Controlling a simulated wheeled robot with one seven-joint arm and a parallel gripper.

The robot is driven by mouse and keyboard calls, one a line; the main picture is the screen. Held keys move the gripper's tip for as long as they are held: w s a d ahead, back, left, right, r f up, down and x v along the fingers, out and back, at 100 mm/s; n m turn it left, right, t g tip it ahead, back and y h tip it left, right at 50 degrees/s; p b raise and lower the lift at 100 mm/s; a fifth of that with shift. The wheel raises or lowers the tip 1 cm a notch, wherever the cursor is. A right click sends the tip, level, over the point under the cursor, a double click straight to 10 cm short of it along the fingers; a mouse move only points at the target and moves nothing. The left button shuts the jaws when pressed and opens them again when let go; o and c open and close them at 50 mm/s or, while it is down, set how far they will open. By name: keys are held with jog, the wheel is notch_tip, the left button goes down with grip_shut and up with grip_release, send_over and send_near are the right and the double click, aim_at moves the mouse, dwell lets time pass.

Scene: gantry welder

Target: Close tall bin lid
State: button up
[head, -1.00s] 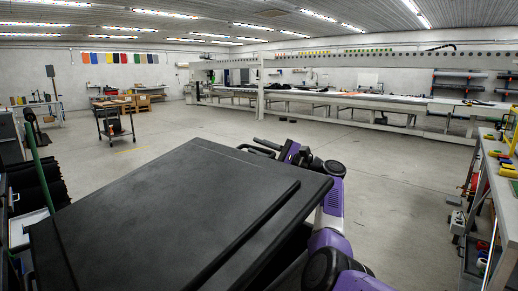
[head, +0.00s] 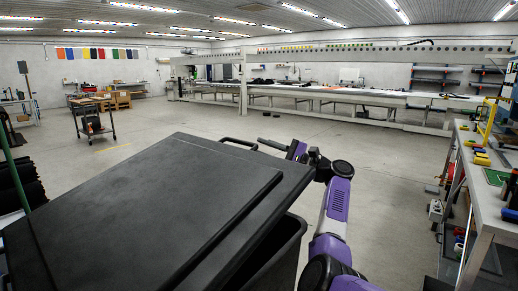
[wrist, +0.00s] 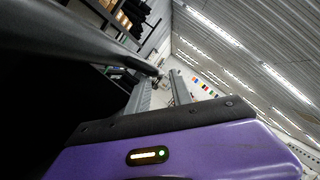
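The tall bin (head: 280,255) is black and stands close in front of me, low in the head view. Its black lid (head: 165,205) lies tilted over the top, with the right edge raised above the bin's rim and a dark gap beneath. My purple arm is right of the bin. My gripper (head: 272,145) is by the lid's far right corner, near a black handle loop (head: 238,143). In the wrist view my gripper (wrist: 160,92) has its two fingers apart with nothing between them. A dark edge, likely the lid's, crosses the upper left there; contact cannot be told.
A workbench (head: 490,190) with tools stands at the right. A small wheeled table (head: 92,112) is at the back left. The long gantry machine (head: 340,95) spans the back. The floor (head: 390,165) between is clear.

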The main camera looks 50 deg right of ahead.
jog(key=shift+s+r, duration=0.1)
jog(key=p+v, duration=0.2)
jog(key=v, duration=0.6)
jog(key=shift+s+f, duration=0.25)
jog(key=shift+s, duration=0.1)
dwell(0.5)
jog(key=shift+d+r, duration=0.1)
jog(key=shift+d, duration=0.05)
dwell(0.8)
